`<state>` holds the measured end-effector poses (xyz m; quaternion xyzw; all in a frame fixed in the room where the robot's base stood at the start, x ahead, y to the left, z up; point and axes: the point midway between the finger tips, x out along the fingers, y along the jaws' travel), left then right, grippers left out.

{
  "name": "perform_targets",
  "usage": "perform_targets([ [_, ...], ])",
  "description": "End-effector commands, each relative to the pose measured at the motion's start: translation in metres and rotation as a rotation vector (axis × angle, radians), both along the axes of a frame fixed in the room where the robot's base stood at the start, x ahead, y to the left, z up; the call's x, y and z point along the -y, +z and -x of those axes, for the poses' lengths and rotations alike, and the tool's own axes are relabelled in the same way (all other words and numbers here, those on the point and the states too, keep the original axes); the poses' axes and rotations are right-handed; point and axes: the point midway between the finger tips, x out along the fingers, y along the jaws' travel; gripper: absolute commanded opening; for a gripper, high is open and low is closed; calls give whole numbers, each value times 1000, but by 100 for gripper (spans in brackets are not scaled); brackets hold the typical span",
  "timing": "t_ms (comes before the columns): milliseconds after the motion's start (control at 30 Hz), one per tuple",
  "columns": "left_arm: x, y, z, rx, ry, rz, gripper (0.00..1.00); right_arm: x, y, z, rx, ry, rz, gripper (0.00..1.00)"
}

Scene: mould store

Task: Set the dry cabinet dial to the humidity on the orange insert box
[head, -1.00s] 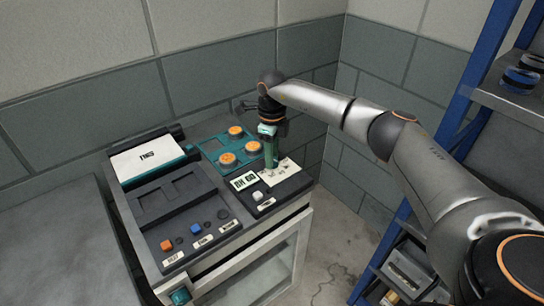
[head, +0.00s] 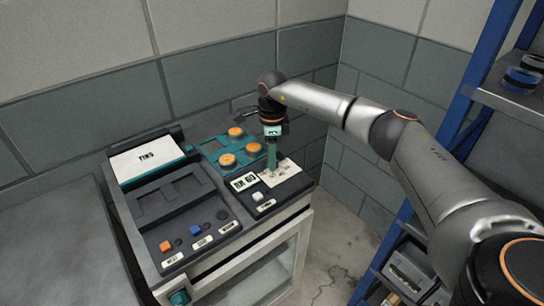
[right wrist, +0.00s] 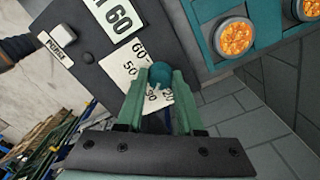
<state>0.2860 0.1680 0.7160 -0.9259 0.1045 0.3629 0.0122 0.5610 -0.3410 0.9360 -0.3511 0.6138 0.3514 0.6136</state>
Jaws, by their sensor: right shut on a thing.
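My right gripper (head: 271,167) points down at the right end of the control panel (head: 293,190) on top of the dry cabinet (head: 305,228). In the right wrist view its green fingers (right wrist: 160,80) are shut on the round teal dial (right wrist: 160,72). A white scale plate (right wrist: 128,68) around the dial shows 60, 50, 30 and 20; the fingers partly cover it. The display (right wrist: 110,18) reads 60; it also shows in the head view (head: 244,182). No box clearly marked as the orange insert box is readable. My left gripper is out of view.
A white-topped labelled box (head: 147,161) stands at the back left. A dark panel with orange (head: 166,246) and blue (head: 195,230) buttons is in front. A blue-framed shelf (head: 480,80) stands at right.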

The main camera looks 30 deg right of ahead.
Motion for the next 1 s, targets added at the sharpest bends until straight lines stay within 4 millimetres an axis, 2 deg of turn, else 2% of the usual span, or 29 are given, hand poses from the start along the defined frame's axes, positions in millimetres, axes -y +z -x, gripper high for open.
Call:
perform_targets([
  [200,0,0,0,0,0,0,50,1,1,0,1,-2,1,0],
  [233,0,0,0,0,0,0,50,1,1,0,1,-2,1,37],
  [500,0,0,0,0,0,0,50,0,0,0,1,-2,1,66],
  [800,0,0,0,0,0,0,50,0,4,0,2,-2,0,66],
  [867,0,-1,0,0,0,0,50,0,9,-1,4,-2,0,66],
  [1000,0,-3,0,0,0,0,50,0,34,-1,7,0,0,66],
])
